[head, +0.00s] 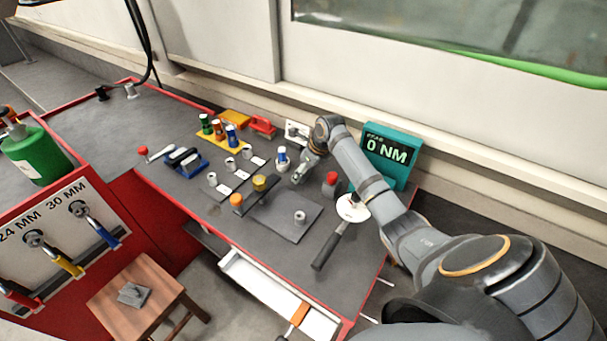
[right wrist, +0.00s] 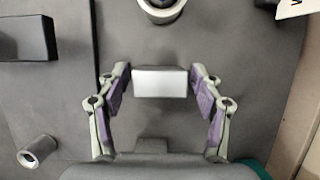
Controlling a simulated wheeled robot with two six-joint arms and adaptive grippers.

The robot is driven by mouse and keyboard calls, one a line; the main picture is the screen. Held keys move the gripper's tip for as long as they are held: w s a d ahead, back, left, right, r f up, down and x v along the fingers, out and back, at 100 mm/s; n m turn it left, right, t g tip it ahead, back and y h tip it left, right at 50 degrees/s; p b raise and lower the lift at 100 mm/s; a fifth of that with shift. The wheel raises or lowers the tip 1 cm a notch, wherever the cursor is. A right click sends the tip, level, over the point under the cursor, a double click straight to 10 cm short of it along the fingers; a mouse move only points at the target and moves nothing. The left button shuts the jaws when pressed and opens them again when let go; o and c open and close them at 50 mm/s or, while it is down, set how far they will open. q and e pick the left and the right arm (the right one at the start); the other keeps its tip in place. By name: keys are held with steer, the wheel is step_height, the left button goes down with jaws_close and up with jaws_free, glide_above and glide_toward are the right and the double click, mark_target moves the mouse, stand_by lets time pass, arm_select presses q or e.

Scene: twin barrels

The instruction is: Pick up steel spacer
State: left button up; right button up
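A pale grey steel block (right wrist: 160,84), which looks like the steel spacer, lies between the fingers of my right gripper (right wrist: 161,80) in the right wrist view. The fingers stand apart on either side of it, with what look like narrow gaps at both sides. In the head view my right gripper (head: 299,177) is low over the bench, and the block cannot be made out behind it. My left gripper is not in view.
A blue-capped bottle (head: 282,158) stands close beside the right gripper. A red-capped item (head: 332,179) and teal display (head: 387,153) are to the right.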

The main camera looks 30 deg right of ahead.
steer(key=c, duration=1.2)
jaws_close()
steer(key=shift+r, duration=0.5)
step_height(320, 180, up, 3)
steer(key=shift+a+f, duration=0.1)
steer(key=shift+f, duration=0.05)
steer(key=s+a+r+p, duration=0.1)
steer(key=s+a+r, duration=0.6)
steer(key=a+r, duration=0.2)
steer(key=a, duration=0.2)
steer(key=shift+s+a+r+p, duration=0.2)
steer(key=shift+s+a+p, duration=0.1)
steer(key=shift+p, duration=0.05)
